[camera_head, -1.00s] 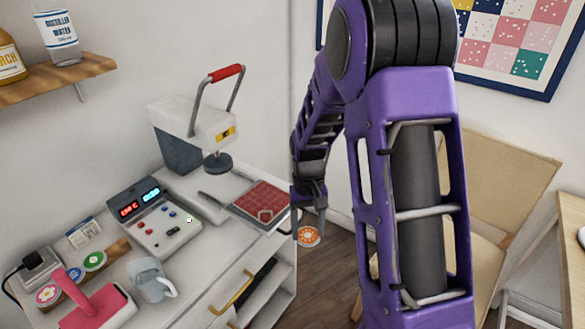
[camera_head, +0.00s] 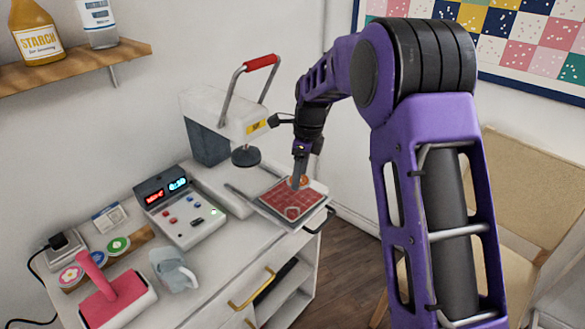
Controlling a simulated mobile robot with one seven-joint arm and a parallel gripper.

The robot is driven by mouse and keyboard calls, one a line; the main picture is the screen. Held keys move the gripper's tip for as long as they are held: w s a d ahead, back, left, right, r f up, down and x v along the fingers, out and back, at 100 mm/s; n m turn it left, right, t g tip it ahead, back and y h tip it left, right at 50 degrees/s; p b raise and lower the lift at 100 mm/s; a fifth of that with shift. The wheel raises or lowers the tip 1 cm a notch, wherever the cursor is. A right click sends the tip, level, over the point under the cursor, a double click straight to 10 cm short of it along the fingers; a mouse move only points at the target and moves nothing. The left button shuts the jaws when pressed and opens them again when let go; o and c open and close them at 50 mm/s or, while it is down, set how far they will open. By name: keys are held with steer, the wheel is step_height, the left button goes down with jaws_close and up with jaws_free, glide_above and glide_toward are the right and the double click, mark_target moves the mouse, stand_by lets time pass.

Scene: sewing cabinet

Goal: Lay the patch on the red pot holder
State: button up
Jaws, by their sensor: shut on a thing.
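The red pot holder (camera_head: 276,196), a checked red square, lies on the flat plate of the heat press at the cabinet's right end. It has a pale outlined mark near its front corner. My gripper (camera_head: 298,181) points down over the pot holder's back right part. It is shut on the round orange patch (camera_head: 303,180), of which only small bits show around the fingers. The patch is at or just above the pot holder; I cannot tell whether they touch.
The heat press (camera_head: 212,112) stands open, its round head (camera_head: 245,156) just left of my gripper. A control box (camera_head: 180,209), a grey jug (camera_head: 172,270), a pink-handled tool (camera_head: 112,299) and a wooden strip with several patches (camera_head: 135,240) stand left. A chair (camera_head: 520,190) is at right.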

steer(key=a+m, duration=0.1)
steer(key=w+a+r+m, duration=0.1)
steer(key=shift+m, duration=0.3)
step_height(320, 180, down, 6)
steer(key=b, duration=0.5)
steer(key=o, duration=1.4)
steer(key=shift+c, duration=0.2)
step_height(320, 180, up, 17)
steer(key=s+d+p, duration=0.1)
steer(key=p, duration=0.1)
steer(key=shift+s+d+r, duration=0.15)
steer(key=shift+d+r, duration=0.05)
steer(key=shift+d, duration=0.2)
